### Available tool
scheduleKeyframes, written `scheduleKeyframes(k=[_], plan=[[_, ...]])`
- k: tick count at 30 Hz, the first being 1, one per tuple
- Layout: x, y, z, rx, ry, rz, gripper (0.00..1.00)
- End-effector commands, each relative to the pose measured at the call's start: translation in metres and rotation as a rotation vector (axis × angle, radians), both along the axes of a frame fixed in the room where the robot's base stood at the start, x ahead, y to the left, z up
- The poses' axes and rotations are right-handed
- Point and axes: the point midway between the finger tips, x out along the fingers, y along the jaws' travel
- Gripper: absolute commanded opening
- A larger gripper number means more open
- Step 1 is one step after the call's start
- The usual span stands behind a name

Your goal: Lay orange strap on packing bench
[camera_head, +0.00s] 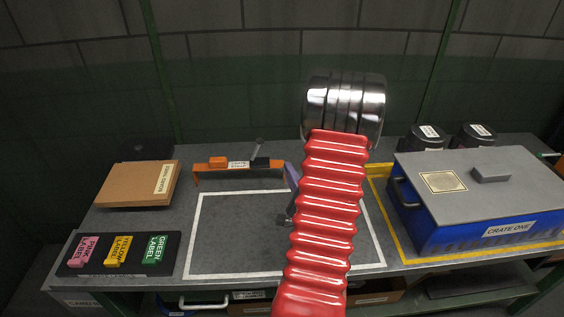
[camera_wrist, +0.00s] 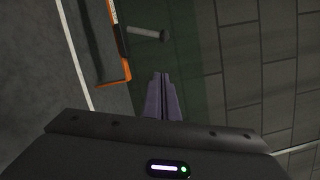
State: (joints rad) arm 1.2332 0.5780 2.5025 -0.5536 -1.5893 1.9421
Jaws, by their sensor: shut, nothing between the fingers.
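On the grey bench (camera_head: 240,235), a long low orange piece with bent-down ends (camera_head: 205,174) stands at the back, behind the white outlined square. It carries a small orange block (camera_head: 217,162), a white label and a dark part; I cannot tell which part is the strap. In the wrist view the orange piece (camera_wrist: 127,70) is at upper left, beside a grey knob (camera_wrist: 147,34). My gripper (camera_wrist: 160,76) is shut and empty, apart from the orange piece. In the head view my red arm hides most of it.
A blue crate (camera_head: 470,225) with a grey lid stands at right inside yellow lines. A cardboard box (camera_head: 138,184) lies at left, behind a dark tray (camera_head: 75,262) with pink, yellow and green label blocks. The white square's left part is clear. Black canisters (camera_head: 426,137) stand behind the crate.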

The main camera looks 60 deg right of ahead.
Motion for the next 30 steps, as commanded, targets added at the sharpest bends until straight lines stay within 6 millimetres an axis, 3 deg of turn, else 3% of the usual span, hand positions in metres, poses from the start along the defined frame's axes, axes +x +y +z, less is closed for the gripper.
scheduleKeyframes(k=[8,15,24,30], plan=[[0.057,0.023,0.016,-0.147,0.281,0.066,0.00],[0.104,0.061,0.036,-0.322,0.578,0.149,0.00],[0.136,0.129,0.063,-0.538,0.897,0.291,0.00],[0.141,0.185,0.081,-0.684,1.078,0.418,0.00]])
